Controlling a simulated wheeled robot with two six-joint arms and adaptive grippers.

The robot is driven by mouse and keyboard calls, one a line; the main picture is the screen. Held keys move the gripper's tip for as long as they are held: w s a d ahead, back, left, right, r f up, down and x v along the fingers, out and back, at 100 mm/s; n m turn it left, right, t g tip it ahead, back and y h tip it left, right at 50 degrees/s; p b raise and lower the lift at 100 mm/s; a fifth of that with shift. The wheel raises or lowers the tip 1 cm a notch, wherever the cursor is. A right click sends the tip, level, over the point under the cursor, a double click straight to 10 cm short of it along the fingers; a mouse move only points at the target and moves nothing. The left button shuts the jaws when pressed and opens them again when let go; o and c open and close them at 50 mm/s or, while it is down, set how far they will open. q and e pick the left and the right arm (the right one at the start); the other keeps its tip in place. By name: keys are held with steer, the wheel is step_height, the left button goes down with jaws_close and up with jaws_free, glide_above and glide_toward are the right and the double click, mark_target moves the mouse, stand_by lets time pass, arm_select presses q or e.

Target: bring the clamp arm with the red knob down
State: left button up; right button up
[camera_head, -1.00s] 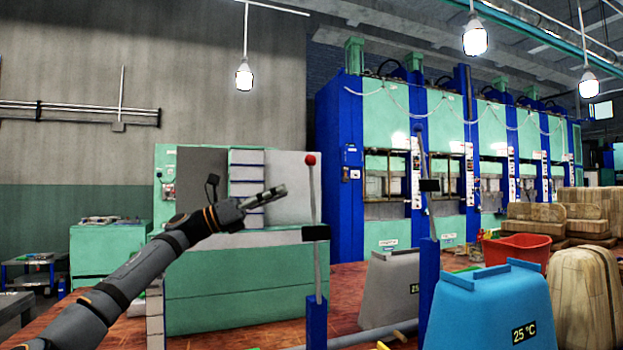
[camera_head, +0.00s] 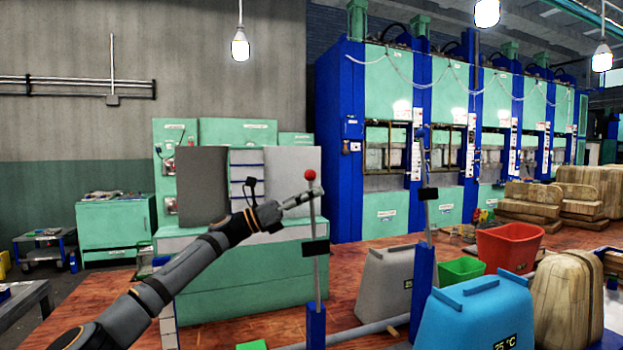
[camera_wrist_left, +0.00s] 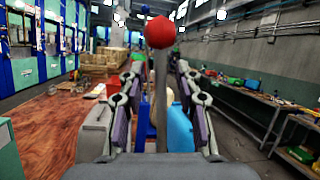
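The clamp arm is a thin grey upright rod (camera_head: 316,272) with a red ball knob (camera_head: 310,175) on top and a black block partway down. It rises from a blue post (camera_head: 316,325). My left gripper (camera_head: 302,198) is at the rod's upper part, just below the knob. In the left wrist view, the red knob (camera_wrist_left: 160,32) stands above and between the spread fingers of my left gripper (camera_wrist_left: 160,95). The rod (camera_wrist_left: 160,75) runs down between them, with gaps on both sides. My right gripper is not in view.
A second upright rod (camera_head: 429,220) with a black block stands to the right. Grey (camera_head: 384,285) and blue (camera_head: 480,312) bins stand near the posts. A red tub (camera_head: 509,246) is farther right. A green machine (camera_head: 240,275) stands behind my left arm.

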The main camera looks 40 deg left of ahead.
arm_select(q)
steer(key=shift+w+d, duration=0.15)
jaws_close()
stand_by(0.4)
